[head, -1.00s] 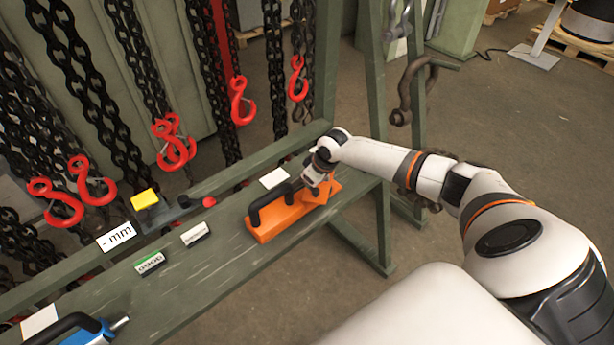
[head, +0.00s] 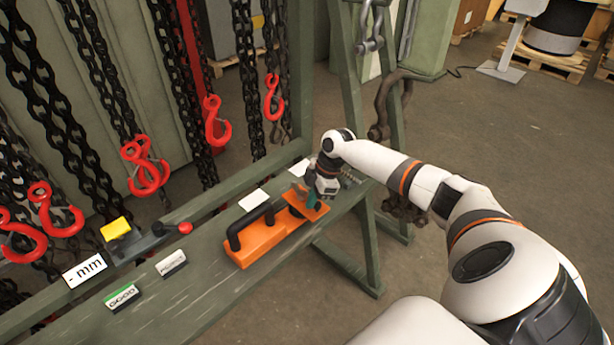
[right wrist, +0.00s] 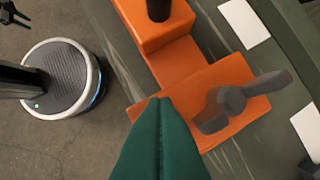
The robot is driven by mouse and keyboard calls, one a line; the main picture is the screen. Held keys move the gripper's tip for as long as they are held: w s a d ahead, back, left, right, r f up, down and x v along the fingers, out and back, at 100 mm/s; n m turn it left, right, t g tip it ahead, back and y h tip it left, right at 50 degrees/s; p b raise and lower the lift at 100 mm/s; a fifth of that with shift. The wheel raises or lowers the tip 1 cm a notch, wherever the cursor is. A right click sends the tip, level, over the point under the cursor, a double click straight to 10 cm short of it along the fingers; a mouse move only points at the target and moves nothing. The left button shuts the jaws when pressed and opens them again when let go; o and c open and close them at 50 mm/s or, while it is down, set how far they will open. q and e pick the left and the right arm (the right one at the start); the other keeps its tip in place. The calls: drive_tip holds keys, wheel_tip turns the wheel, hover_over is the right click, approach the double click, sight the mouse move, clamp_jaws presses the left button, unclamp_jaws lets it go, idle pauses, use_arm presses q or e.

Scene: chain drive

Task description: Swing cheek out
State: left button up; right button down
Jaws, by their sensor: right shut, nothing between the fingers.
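The orange tool (head: 262,243) with a black arched handle (head: 250,222) lies on the green bench. At its right end is a flat orange cheek plate (head: 318,211), turned at an angle to the body in the right wrist view (right wrist: 190,88). A dark grey winged knob (right wrist: 240,101) sits on the plate. My right gripper (head: 311,201) is shut and empty at the plate. Its green fingertips (right wrist: 165,101) overlap the plate's edge in the right wrist view; I cannot tell whether they touch it.
White cards (head: 253,200) lie behind the tool. Several red hooks on chains (head: 217,122) hang along the back. A yellow block (head: 115,229) and small labels (head: 122,297) are on the left. The bench (head: 205,275) is clear in front.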

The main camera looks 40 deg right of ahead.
drive_tip(key=shift+d, duration=0.6)
idle(0.4)
drive_tip(key=shift+a+r+p, duration=0.15)
drive_tip(key=shift+a+p, duration=0.2)
drive_tip(key=shift+a, duration=0.15)
drive_tip(key=shift+w+a+r+p, duration=0.2)
drive_tip(key=shift+a+r+p, duration=0.05)
drive_tip(key=shift+a+r, duration=0.25)
drive_tip(key=shift+w+a+r+p, duration=0.2)
drive_tip(key=shift+a+r, duration=0.15)
drive_tip(key=shift+a, duration=0.25)
drive_tip(key=w+b+v, duration=0.1)
drive_tip(key=v, duration=0.7)
drive_tip(key=shift+s, duration=0.35)
drive_tip(key=shift+r, duration=0.1)
